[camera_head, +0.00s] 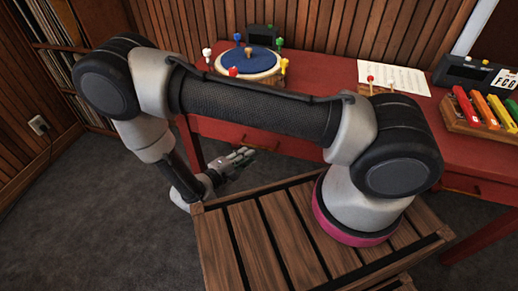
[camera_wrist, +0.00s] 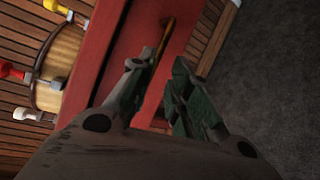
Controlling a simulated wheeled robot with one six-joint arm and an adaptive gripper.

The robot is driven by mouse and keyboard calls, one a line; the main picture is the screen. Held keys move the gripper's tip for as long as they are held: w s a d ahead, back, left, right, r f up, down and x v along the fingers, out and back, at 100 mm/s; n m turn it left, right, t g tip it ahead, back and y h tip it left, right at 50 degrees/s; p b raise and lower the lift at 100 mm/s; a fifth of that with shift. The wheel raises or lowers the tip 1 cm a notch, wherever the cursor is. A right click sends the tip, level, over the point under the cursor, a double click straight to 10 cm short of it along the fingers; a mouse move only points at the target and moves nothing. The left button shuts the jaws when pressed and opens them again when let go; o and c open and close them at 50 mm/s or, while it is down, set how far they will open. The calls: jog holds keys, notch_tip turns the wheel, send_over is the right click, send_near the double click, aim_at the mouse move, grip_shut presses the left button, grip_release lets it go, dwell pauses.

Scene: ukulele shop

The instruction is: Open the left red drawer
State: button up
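The left red drawer (camera_head: 292,147) is in the front of the red table in the head view, partly hidden behind my arm. Its red front also shows in the wrist view (camera_wrist: 138,36) and looks closed. A thin brownish handle (camera_wrist: 166,38) stands on this front. My gripper (camera_head: 245,156) is low in front of the drawer, fingers pointing toward it. In the wrist view my gripper (camera_wrist: 163,68) is open, with a gap between the fingertips. The handle's lower end is at or just beyond this gap; I cannot tell whether a finger touches it.
The red table (camera_head: 335,72) bears a round blue-topped stand (camera_head: 248,60) with coloured pegs, a paper sheet (camera_head: 395,77), and coloured bars (camera_head: 485,108). A slatted wooden surface (camera_head: 262,240) lies beneath my arm's base. Grey carpet (camera_head: 90,200) is free at left.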

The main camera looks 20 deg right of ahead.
aim_at(259, 147)
jog(key=shift+m, duration=0.9)
jog(key=x, duration=0.7)
jog(key=shift+w+d, duration=0.3)
jog(key=shift+w, duration=0.05)
grip_shut()
